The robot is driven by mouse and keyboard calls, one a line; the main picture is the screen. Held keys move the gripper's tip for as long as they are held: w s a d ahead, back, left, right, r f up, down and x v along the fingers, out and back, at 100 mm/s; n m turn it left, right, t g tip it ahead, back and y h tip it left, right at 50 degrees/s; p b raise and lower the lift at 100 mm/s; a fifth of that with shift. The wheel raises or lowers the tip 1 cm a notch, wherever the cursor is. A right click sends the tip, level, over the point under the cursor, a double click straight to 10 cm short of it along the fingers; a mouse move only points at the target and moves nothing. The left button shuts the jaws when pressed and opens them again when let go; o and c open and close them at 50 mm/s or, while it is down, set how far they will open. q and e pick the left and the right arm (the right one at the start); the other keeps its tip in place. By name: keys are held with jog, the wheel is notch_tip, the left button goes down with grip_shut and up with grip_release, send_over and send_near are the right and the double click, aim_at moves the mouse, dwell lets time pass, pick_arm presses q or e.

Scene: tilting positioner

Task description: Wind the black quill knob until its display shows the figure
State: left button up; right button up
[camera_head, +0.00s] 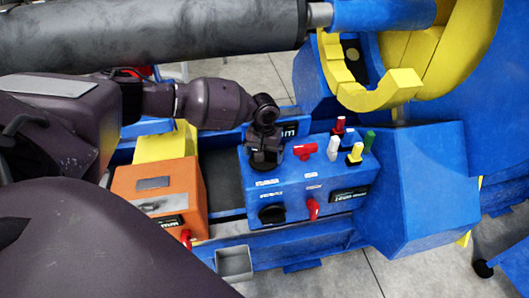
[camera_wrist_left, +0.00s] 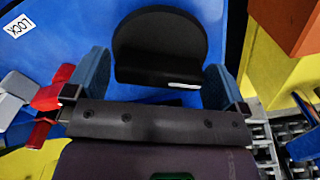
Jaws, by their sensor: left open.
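A round black knob (camera_wrist_left: 160,40) with a raised bar and a white mark shows in the left wrist view. My left gripper (camera_wrist_left: 155,85) is open, with its blue fingertips on either side of the bar; I cannot tell whether they touch it. In the head view my left gripper (camera_head: 265,158) hangs over the blue console's top and hides this knob. A dark display (camera_head: 288,131) behind it shows "mm", its figure hidden by the gripper. Another black knob (camera_head: 271,214) sits on the console's front. I cannot read which one is labelled quill. My right gripper is not in view.
A red T-handle (camera_head: 305,151) stands just right of my left gripper, with white, red, yellow and green levers (camera_head: 356,152) beyond. A red lever (camera_head: 312,208) and a display (camera_head: 350,194) are on the console's front. An orange box (camera_head: 160,190) stands left.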

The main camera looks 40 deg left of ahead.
pick_arm(q)
jog(key=shift+c, duration=0.5)
jog(key=c, duration=0.6)
jog(key=shift+r+m+p, duration=0.2)
jog(key=shift+m+p, duration=0.2)
jog(key=shift+p, duration=0.1)
jog(key=shift+c, duration=0.2)
jog(key=shift+f+m, duration=0.1)
jog(key=shift+m, duration=0.3)
jog(key=shift+p, duration=0.3)
jog(key=shift+f, duration=0.1)
